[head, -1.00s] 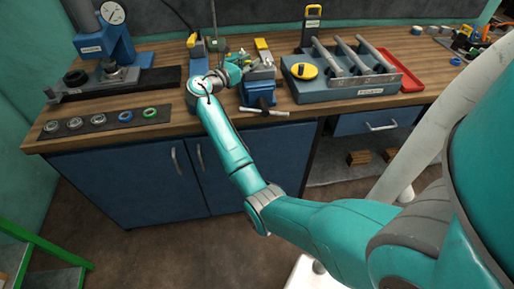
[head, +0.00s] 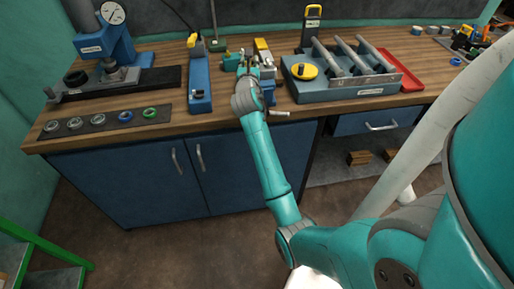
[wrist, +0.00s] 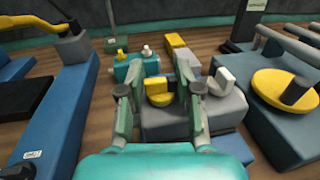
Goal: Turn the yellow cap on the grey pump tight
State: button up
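In the wrist view a small yellow cap (wrist: 158,92) with an upright grip sits on a grey block-shaped body, which I take for the pump (wrist: 180,122). My gripper (wrist: 158,98) is open, with one finger on each side of the cap in the picture. Gaps show between fingers and cap, and I cannot tell how far above it the fingertips are. A pale winged cap (wrist: 222,82) stands on the grey body to the right. In the head view my wrist hides most of the pump and the cap.
A blue-grey box (head: 345,93) with a larger yellow knob (head: 304,71) stands close on the right. A long blue tool (head: 200,85) stands on the left. A teal block (wrist: 138,70) with small fittings lies behind the pump. A red tray (head: 402,72) is further right.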

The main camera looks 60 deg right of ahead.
jog(key=shift+n+t+y, duration=0.9)
jog(key=shift+n+t, duration=0.1)
jog(key=shift+t, duration=0.3)
